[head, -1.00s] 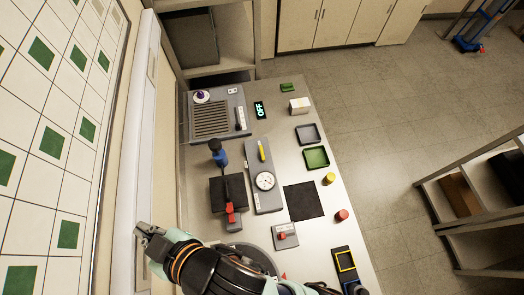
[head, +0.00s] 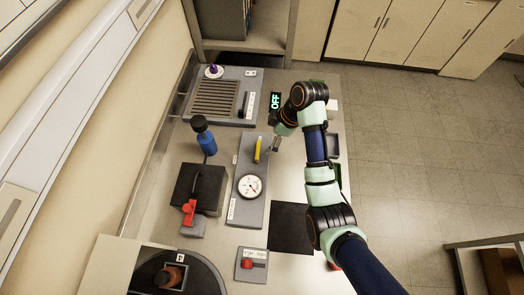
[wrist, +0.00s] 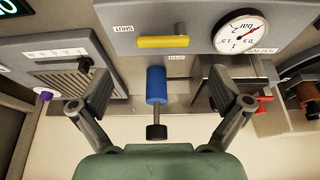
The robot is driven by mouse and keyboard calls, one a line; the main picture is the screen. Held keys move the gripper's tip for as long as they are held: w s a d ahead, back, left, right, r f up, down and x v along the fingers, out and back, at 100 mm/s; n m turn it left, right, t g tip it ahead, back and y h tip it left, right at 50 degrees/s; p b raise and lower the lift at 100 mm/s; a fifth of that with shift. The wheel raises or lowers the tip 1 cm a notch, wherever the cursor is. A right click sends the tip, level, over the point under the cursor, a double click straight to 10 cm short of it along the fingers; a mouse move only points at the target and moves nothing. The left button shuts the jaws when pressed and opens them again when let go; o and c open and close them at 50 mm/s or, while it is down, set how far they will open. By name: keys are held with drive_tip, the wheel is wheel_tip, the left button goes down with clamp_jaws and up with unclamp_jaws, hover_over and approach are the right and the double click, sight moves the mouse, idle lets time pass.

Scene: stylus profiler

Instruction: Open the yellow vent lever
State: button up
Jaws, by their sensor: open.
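The yellow vent lever (head: 257,149) is a short yellow bar on the grey gauge panel (head: 243,206), lying roughly along the panel's length, beyond the round dial gauge (head: 249,187). In the wrist view the lever (wrist: 163,42) lies crosswise above centre, with a SHUT label (wrist: 123,28) beside its left end. A second small label (wrist: 176,57) below it is too small to read. My gripper (head: 275,144) is just right of the lever in the head view. In the wrist view my gripper (wrist: 160,90) is open and empty, its fingers spread and apart from the lever.
A blue cylinder with a black knob (head: 207,142) stands left of the panel; it appears between my fingers in the wrist view (wrist: 156,85).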

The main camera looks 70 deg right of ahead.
sight(258, 150)
drive_tip(key=x, duration=0.4)
drive_tip(key=b+x, duration=0.1)
drive_tip(key=x, duration=0.3)
drive_tip(key=shift+w+a+r, duration=0.1)
drive_tip(key=shift+w+a, duration=0.05)
drive_tip(key=shift+a, duration=0.1)
drive_tip(key=shift+c, duration=0.3)
drive_tip(key=c, duration=1.5)
drive_tip(key=shift+o, duration=0.2)
drive_tip(key=shift+r+p, duration=0.15)
drive_tip(key=shift+p, duration=0.15)
